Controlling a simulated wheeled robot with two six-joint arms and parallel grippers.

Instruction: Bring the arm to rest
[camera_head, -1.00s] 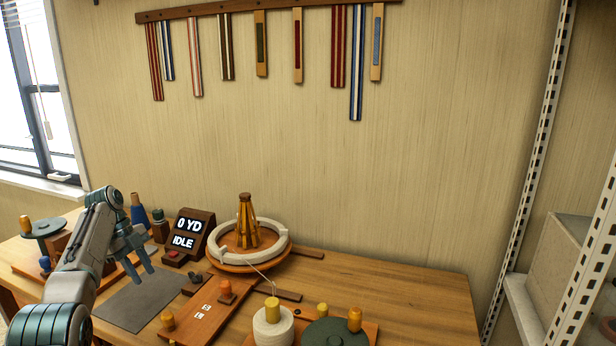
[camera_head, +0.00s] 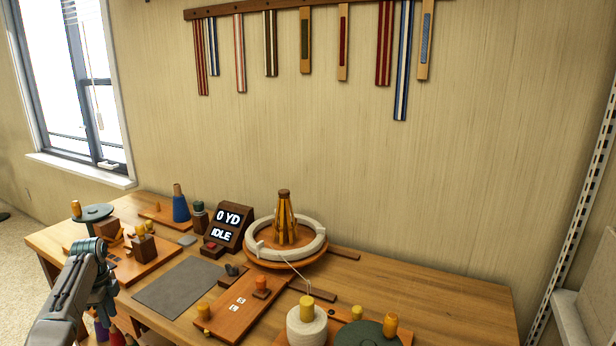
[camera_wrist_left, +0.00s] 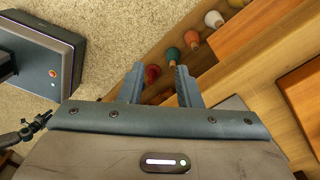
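My left arm comes in at the lower left of the head view, bent at a teal joint. My left gripper (camera_head: 104,300) points down by the left front edge of the wooden table (camera_head: 440,296), partly hidden by the arm. In the left wrist view its two blue-grey fingers (camera_wrist_left: 160,78) stand apart with nothing held between them. Beyond them are carpet and several coloured spools (camera_wrist_left: 191,40) along a wooden rack. My right gripper is not in view.
The table holds a grey mat (camera_head: 183,286), a display reading 0 YD IDLE (camera_head: 228,225), a round white-ringed winder (camera_head: 316,243), a white thread spool (camera_head: 306,329) and a blue cone (camera_head: 180,208). Open carpet (camera_head: 22,240) lies to the left.

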